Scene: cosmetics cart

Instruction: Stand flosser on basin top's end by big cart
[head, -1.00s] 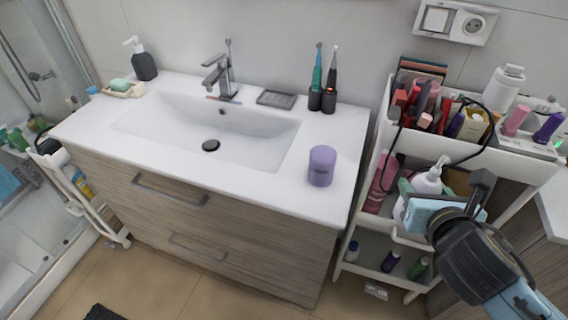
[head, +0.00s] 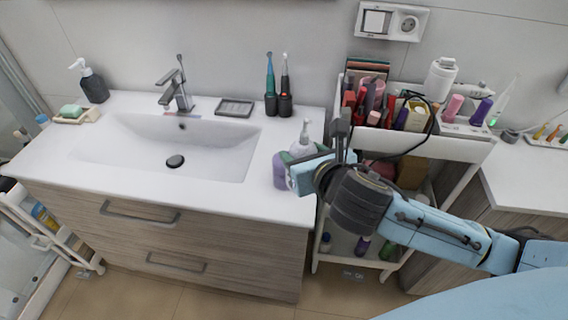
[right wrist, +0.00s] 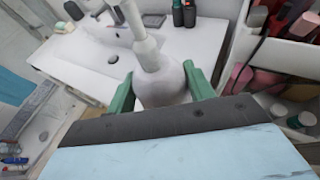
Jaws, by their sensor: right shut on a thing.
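The flosser (head: 303,147) is white with a rounded body, a narrower neck and a spout-like top. My right gripper (head: 302,157) is shut on its body. In the right wrist view the green fingers (right wrist: 160,84) lie on either side of the flosser (right wrist: 162,92), its neck up. It is roughly upright at the right end of the basin top (head: 225,196), the end by the big white cart (head: 465,149). Its base is hidden by the gripper, so I cannot tell whether it touches the top. My left gripper is not in view.
The cart's upper tray is crowded with cosmetics. The front middle of the basin top is clear.

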